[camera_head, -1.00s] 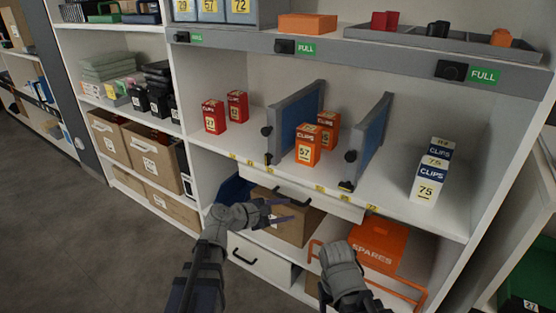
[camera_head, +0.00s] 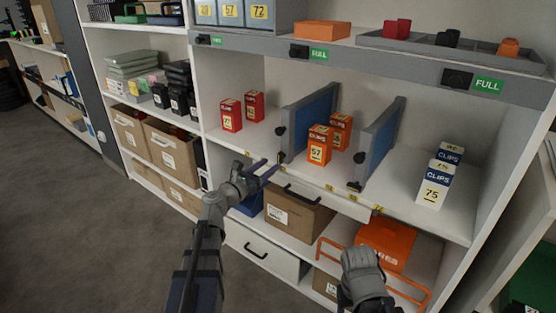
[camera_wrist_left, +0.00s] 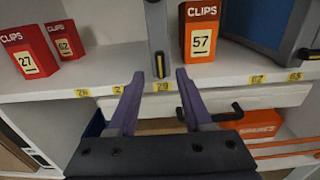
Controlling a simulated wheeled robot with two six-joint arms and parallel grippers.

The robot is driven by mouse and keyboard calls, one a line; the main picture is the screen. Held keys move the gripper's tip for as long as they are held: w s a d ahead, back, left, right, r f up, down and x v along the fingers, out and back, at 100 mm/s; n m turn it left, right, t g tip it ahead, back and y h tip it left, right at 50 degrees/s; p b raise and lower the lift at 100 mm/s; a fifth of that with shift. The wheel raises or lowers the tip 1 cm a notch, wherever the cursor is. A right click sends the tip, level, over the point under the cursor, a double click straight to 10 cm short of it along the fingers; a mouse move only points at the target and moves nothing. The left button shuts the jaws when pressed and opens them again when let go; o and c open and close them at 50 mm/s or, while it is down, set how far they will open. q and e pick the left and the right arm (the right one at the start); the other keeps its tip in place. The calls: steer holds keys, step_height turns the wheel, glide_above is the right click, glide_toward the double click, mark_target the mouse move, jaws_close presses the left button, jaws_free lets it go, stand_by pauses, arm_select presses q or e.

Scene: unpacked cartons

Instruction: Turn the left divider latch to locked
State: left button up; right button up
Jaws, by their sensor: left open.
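The left divider (camera_head: 312,112) is a blue panel in a grey frame, standing on the middle shelf. Its small dark latch (camera_head: 282,157) is low on the front edge, close to the fingertips. In the left wrist view the latch (camera_wrist_left: 159,66) is upright with a yellow stripe, centred just beyond the fingertips. My left gripper (camera_head: 268,168) is open, its purple fingers pointing at the latch. In the left wrist view the gripper (camera_wrist_left: 159,77) has nothing between its fingers. My right gripper (camera_head: 362,275) is low in front of the shelves; its fingers do not show clearly.
Red clip boxes (camera_head: 231,114) stand left of the divider and orange ones (camera_head: 319,145) right of it. The right divider (camera_head: 380,140) has its own latch (camera_head: 355,185). A drawer handle (camera_head: 302,196) and an orange spares box (camera_head: 386,243) are below.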

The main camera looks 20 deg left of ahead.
mark_target(279, 158)
arm_select(q)
steer(key=x, duration=0.5)
steer(key=shift+w, duration=0.25)
steer(key=shift+d, duration=0.1)
steer(key=shift+c, duration=0.2)
jaws_close()
